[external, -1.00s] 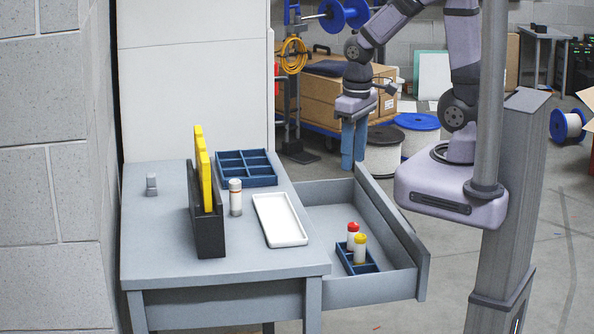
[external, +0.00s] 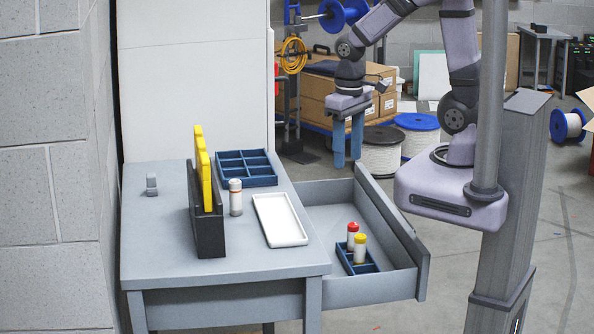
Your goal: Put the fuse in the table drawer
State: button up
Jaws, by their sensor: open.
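A white cylinder with a grey cap and an orange band, which looks like the fuse (external: 235,198), stands upright on the grey table (external: 160,240), just right of a black holder. The table drawer (external: 337,296) is pulled out on the table's right side. Inside it, a small blue divided tray (external: 359,269) holds a red-capped cylinder (external: 353,237) and a yellow-capped cylinder (external: 361,249), both upright. My gripper (external: 347,158) is open and empty, with blue fingers pointing down. It appears in the picture above and right of the fuse, clear of the table things.
The black holder (external: 210,237) with upright yellow pieces (external: 202,165) stands close left of the fuse. A blue compartment tray (external: 246,168) and a white shallow tray (external: 280,220) lie on the table. A small grey object (external: 151,185) is at left. The table's front left is clear.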

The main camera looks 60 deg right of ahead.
jog(key=w+a+r+m+b, duration=0.1)
jog(key=w+a+m, duration=0.2)
jog(key=w+a, duration=0.75)
jog(key=r+m+t+b, duration=0.1)
jog(key=m, duration=0.2)
send_over(236, 181)
jog(key=shift+s+a+h, duration=0.25)
jog(key=shift+s+h, duration=0.05)
jog(key=shift+s, duration=0.05)
jog(key=shift+w+d+f+p, duration=0.1)
jog(key=shift+f+p, duration=0.15)
jog(key=shift+f, duration=0.85)
jog(key=shift+w+d+f+p, duration=0.15)
jog(key=shift+f+p, duration=0.15)
jog(key=shift+f, duration=0.85)
jog(key=shift+w+d+f+p, duration=0.1)
jog(key=shift+f+p, duration=0.15)
jog(key=shift+f, duration=0.85)
jog(key=shift+w+f+p, duration=0.2)
jog(key=shift+f+p, duration=0.5)
jog(key=shift+f, duration=0.6)
jog(key=shift+w+f+p, duration=0.15)
jog(key=shift+f+p, duration=0.5)
jog(key=shift+f, duration=0.6)
grip_shut()
